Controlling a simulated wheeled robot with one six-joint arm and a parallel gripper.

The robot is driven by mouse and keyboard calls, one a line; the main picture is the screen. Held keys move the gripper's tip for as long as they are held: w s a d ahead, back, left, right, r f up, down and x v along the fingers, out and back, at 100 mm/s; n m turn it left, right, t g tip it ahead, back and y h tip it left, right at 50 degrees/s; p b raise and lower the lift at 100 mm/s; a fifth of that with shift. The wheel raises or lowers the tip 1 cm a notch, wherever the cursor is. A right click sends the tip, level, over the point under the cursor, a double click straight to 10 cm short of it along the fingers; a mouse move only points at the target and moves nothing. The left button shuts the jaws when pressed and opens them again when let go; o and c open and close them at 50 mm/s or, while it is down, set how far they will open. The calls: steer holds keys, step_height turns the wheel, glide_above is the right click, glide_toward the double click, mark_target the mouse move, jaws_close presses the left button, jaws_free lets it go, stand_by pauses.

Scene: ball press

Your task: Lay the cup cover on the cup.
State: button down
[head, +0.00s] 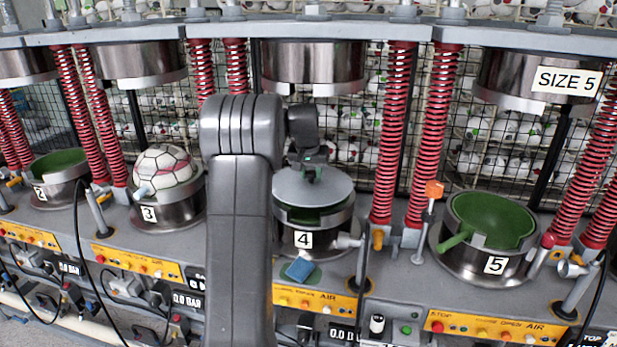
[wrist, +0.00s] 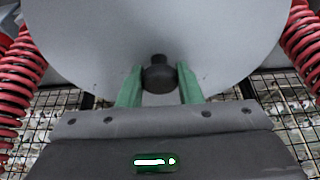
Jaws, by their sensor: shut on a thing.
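The cup cover (head: 313,188) is a flat grey disc over cup 4 (head: 325,240), a metal cup with a green inside. Part of the green inside shows below the cover's front edge; whether the cover touches the rim I cannot tell. My gripper (head: 314,172) is above the cover, shut on its dark knob. In the wrist view, the green fingers of my gripper (wrist: 159,80) stand on either side of the knob, and the cover (wrist: 90,35) fills the upper middle. The cup is hidden in the wrist view.
A metal press head (head: 313,65) hangs above cup 4, with red springs (head: 395,140) on both sides. Cup 3 (head: 180,212) at left holds a ball (head: 165,170). Cup 5 (head: 470,262) at right is empty. A blue piece (head: 299,269) is in front of cup 4.

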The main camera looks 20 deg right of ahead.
steer(key=shift+w+d, duration=0.9)
steer(key=shift+w, duration=0.3)
steer(key=shift+f+b, duration=0.4)
steer(key=shift+f, duration=0.2)
steer(key=shift+s+a+f+b, duration=0.1)
steer(key=shift+f+b, duration=0.2)
steer(key=shift+f, duration=0.3)
steer(key=shift+f+b, duration=0.55)
steer(key=shift+f, duration=0.4)
steer(key=c, duration=0.9)
jaws_free()
steer(key=shift+c, duration=0.2)
steer(key=shift+f, duration=0.15)
steer(key=b+v, duration=0.1)
steer(key=v, duration=0.6)
steer(key=shift+r+b, duration=0.3)
steer(key=shift+r, duration=0.05)
steer(key=shift+f, duration=0.1)
